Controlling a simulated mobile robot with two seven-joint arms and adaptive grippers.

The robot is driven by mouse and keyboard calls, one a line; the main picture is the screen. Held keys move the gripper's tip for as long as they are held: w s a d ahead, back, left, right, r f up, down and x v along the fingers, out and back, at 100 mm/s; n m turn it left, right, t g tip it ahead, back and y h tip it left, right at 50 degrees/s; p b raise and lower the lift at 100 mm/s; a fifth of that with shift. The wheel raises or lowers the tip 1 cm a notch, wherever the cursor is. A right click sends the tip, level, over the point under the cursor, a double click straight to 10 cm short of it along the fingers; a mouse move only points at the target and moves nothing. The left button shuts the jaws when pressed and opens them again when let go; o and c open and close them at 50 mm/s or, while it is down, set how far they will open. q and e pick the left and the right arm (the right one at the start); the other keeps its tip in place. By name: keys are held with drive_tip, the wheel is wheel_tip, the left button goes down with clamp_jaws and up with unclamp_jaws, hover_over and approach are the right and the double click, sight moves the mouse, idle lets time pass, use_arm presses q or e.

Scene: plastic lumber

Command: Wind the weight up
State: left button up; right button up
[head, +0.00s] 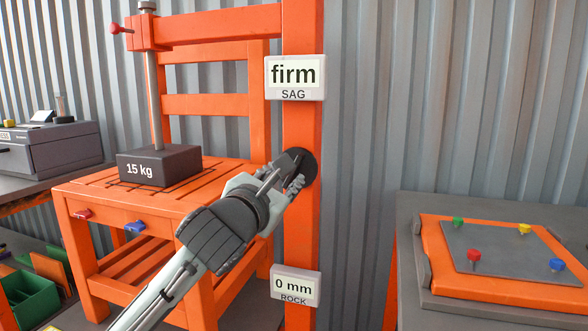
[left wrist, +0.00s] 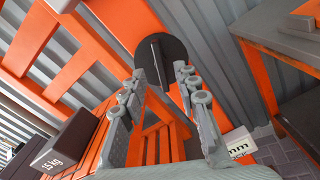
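The dark grey weight (head: 160,166), marked "15 kg", sits on the slatted seat of the orange chair (head: 205,108). It also shows at the left of the left wrist view (left wrist: 62,142). A grey rod rises from the weight to an orange clamp (head: 142,32) with a red knob. A round black knob (head: 311,166) with a raised bar is on the orange post (head: 302,222); it also shows in the left wrist view (left wrist: 176,47). My left gripper (head: 296,172) is at this knob, fingers apart on either side of the bar. Contact cannot be told. My right gripper is out of view.
The post carries a "firm SAG" sign (head: 295,78) and a "0 mm ROCK" sign (head: 296,286). A grey table (head: 410,212) with an orange board and coloured pegs stands at right. A grey box (head: 50,150) and green bin (head: 30,300) are at left.

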use_arm(q)
drive_tip(key=x, duration=0.5)
drive_tip(key=shift+s, duration=0.1)
clamp_jaws()
